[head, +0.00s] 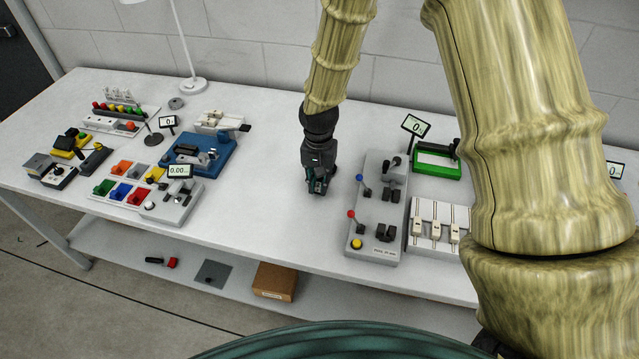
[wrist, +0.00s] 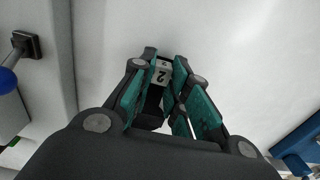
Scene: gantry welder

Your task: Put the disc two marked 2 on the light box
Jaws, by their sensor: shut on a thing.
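My gripper (head: 318,188) points down over the middle of the white table, left of the grey control panel. In the wrist view its teal-padded fingers (wrist: 165,85) are shut on a small pale piece marked 2, the disc (wrist: 162,73). The mark appears upside down, and the fingers hide much of the disc. I cannot make out the disc in the head view. I cannot tell for sure which thing is the light box; a green-framed box with a pale top (head: 436,161) stands behind the control panel, right of my gripper.
The grey control panel (head: 375,222) with levers and knobs stands close to the right of my gripper, with a white slider unit (head: 437,225) beyond it. A blue device (head: 203,156) and coloured bins (head: 124,182) are at left. Bare table (head: 270,190) lies between.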

